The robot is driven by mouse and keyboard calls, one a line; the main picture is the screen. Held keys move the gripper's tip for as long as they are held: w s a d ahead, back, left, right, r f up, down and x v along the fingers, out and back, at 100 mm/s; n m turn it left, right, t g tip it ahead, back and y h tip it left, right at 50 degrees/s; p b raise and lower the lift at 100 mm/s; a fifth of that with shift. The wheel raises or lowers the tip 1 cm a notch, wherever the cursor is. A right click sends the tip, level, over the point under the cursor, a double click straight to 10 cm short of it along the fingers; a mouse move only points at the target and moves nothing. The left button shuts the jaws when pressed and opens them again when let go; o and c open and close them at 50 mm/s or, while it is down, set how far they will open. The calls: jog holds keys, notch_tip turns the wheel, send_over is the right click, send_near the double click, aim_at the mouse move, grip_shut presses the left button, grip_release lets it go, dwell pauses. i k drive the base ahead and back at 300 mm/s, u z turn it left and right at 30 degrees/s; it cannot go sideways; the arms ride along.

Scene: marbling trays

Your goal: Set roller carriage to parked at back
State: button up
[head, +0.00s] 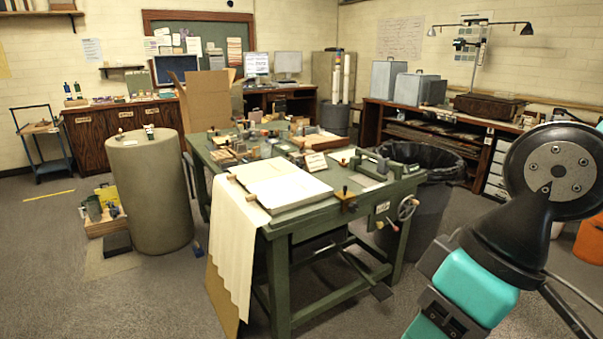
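A green workbench (306,225) stands in the middle of the head view, with a handwheel (407,208) at its front right corner. A green metal fitting with a bar (375,163) sits on the bench's right end; it may be the roller carriage, but I cannot tell for sure. A stack of white paper (285,187) lies on the front of the bench top, beside that fitting. Part of my arm fills the lower right; my gripper is not in view.
A round grey-brown pillar (147,190) stands left of the bench, a dark lined bin (428,215) right of it. Pale sheets (236,240) hang off the bench's front left. Tools and small pots crowd the rear bench top. Open floor (150,305) lies at the front left.

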aim_at(382, 168)
jog(key=i, duration=1.5)
jog(key=z, duration=2.55)
jog(key=i, duration=0.5)
jog(key=u, duration=2.8)
jog(key=i, duration=1)
jog(key=u, duration=0.05)
